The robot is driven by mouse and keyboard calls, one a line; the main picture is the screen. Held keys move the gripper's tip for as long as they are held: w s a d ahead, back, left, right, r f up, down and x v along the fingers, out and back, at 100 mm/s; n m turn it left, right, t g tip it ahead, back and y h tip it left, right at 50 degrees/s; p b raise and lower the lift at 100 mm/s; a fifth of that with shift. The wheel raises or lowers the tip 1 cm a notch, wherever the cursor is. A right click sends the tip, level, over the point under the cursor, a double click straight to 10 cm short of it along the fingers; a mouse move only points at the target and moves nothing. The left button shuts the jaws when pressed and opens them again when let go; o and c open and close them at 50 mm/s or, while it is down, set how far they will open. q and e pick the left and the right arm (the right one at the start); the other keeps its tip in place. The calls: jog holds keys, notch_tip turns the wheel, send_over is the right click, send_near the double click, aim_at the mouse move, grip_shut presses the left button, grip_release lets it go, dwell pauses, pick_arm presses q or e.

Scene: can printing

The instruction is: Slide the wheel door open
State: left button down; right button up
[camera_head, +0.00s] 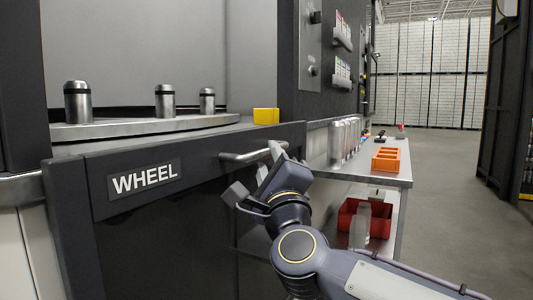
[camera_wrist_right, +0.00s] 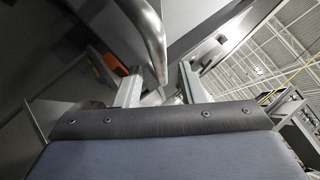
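The wheel door (camera_head: 200,225) is a dark panel with a white "WHEEL" label (camera_head: 145,178) at its upper left. A grey metal bar handle (camera_head: 240,157) is fixed near its upper right. My right gripper (camera_head: 275,150) is at the right end of the handle. In the right wrist view, the handle (camera_wrist_right: 150,35) comes down between the two fingers of my right gripper (camera_wrist_right: 160,80). The fingers stand apart, with gaps visible beside the bar. Contact with the handle cannot be told. My left gripper is not in view.
Above the door, a round metal table (camera_head: 135,127) carries metal cylinders, with a yellow block (camera_head: 266,116) at its right. A side bench (camera_head: 398,178) holds metal cans (camera_head: 345,138) and an orange tray (camera_head: 386,159); a red bin (camera_head: 350,215) sits below. Floor at right is clear.

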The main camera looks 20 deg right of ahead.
jog(key=v, duration=0.4)
jog(key=shift+s+f, duration=0.1)
jog(key=shift+s, duration=0.05)
